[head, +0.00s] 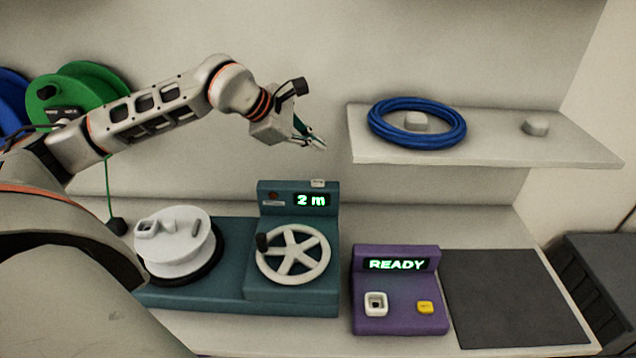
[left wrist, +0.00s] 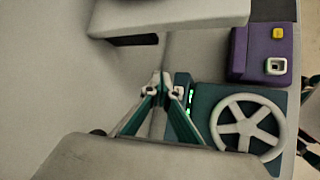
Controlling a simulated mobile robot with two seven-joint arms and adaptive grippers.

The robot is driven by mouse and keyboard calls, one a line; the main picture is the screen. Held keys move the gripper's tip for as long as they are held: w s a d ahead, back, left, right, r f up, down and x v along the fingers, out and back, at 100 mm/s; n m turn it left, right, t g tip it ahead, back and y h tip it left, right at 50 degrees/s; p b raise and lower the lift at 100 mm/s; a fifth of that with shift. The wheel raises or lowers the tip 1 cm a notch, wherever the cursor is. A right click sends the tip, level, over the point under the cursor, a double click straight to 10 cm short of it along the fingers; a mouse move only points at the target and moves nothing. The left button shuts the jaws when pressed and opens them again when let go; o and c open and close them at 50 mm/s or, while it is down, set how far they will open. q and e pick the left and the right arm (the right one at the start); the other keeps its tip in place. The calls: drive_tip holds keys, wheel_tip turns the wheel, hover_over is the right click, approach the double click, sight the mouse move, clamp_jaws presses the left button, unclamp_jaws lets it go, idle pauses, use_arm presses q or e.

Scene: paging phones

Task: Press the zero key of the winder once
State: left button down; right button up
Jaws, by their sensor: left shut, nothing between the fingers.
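The teal winder (head: 290,293) stands on the counter with a white spoked handwheel (head: 293,254) and a white reel (head: 175,244) on its left part. Its display (head: 311,200) reads "2 m". A small white key (head: 318,183) sits on top of the display housing. My left gripper (head: 318,144) is shut and empty, in the air above the housing and apart from the key in the head view. In the left wrist view my left gripper (left wrist: 163,80) shows its fingertips together beside the winder's display (left wrist: 190,100).
A purple box (head: 400,318) reading "READY" has a white socket and a yellow button, right of the winder. A dark mat (head: 515,298) lies clear beside it. A shelf (head: 575,148) above holds a blue cable coil (head: 417,123). A green reel (head: 75,95) hangs at left.

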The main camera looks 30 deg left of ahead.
use_arm(q)
drive_tip(key=b, duration=0.3)
hover_over(316, 183)
wheel_tip(316, 183, down, 5)
drive_tip(key=shift+a+f+b, duration=0.1)
drive_tip(key=shift+f+b, duration=0.75)
drive_tip(key=shift+f, duration=0.35)
use_arm(e)
drive_tip(key=a+f, duration=0.1)
drive_tip(key=w+f, duration=0.1)
drive_tip(key=shift+a+f+y, duration=0.3)
drive_tip(key=shift+a+f, duration=0.05)
drive_tip(key=shift+f, duration=0.05)
use_arm(q)
drive_tip(key=shift+r, duration=0.1)
use_arm(e)
drive_tip(key=shift+w+r, duration=0.1)
drive_tip(key=shift+r, duration=0.1)
drive_tip(key=shift+f, duration=0.2)
use_arm(q)
drive_tip(key=shift+f+b, duration=0.45)
drive_tip(key=shift+b, duration=0.15)
use_arm(e)
drive_tip(key=shift+s+f, duration=0.2)
drive_tip(key=shift+f, duration=0.3)
